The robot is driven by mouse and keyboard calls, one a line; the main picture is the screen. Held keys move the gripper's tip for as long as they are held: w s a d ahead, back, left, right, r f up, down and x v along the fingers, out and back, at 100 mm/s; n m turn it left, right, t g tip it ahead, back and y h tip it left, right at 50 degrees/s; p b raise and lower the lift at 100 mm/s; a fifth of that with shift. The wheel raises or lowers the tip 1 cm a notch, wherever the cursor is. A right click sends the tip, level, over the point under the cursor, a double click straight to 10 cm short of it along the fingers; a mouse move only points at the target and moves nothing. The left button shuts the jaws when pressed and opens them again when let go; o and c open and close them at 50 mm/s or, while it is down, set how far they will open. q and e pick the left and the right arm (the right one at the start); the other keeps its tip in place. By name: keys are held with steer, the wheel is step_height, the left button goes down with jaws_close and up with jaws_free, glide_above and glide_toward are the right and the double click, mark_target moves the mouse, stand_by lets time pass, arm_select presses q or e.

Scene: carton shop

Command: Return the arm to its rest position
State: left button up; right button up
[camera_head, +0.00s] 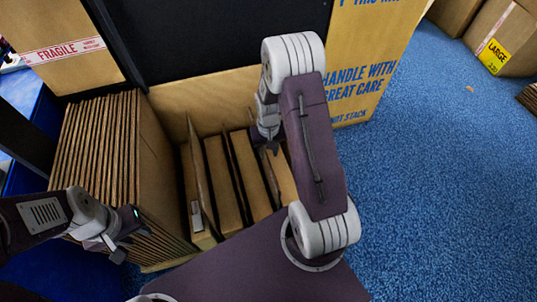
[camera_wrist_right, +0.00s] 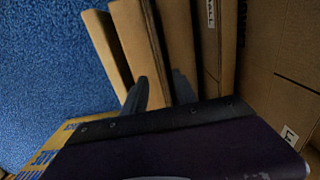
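My right arm reaches forward from the front right in the camera_head view and bends down at its far end. Its gripper (camera_head: 272,148) hangs over the upright flat cartons (camera_head: 222,178) in an open box. In the right wrist view the two dark fingers (camera_wrist_right: 160,82) are apart, with carton edges beyond them. I cannot tell whether they touch a carton. My left gripper (camera_head: 122,250) is at the lower left, beside a stack of folded cardboard (camera_head: 98,150). Its fingers are small and partly hidden, so its opening is unclear.
A tall carton with blue "handle with great care" print (camera_head: 352,85) stands just behind my right arm. A dark panel (camera_head: 205,40) rises behind the open box. A FRAGILE carton (camera_head: 62,65) is at the upper left. Blue floor (camera_head: 440,190) is free to the right.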

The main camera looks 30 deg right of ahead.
steer(key=shift+a, duration=0.1)
steer(key=a+r+n+t, duration=0.2)
steer(key=a+r, duration=0.4)
steer(key=r, duration=0.4)
steer(key=s+a+r+p, duration=0.1)
steer(key=s+a+r, duration=0.1)
steer(key=s, duration=0.4)
steer(key=s+a+r+p, duration=0.1)
steer(key=s+r+p, duration=0.15)
steer(key=s, duration=0.25)
step_height(320, 180, up, 24)
steer(key=p, duration=2.3)
steer(key=shift+g, duration=0.4)
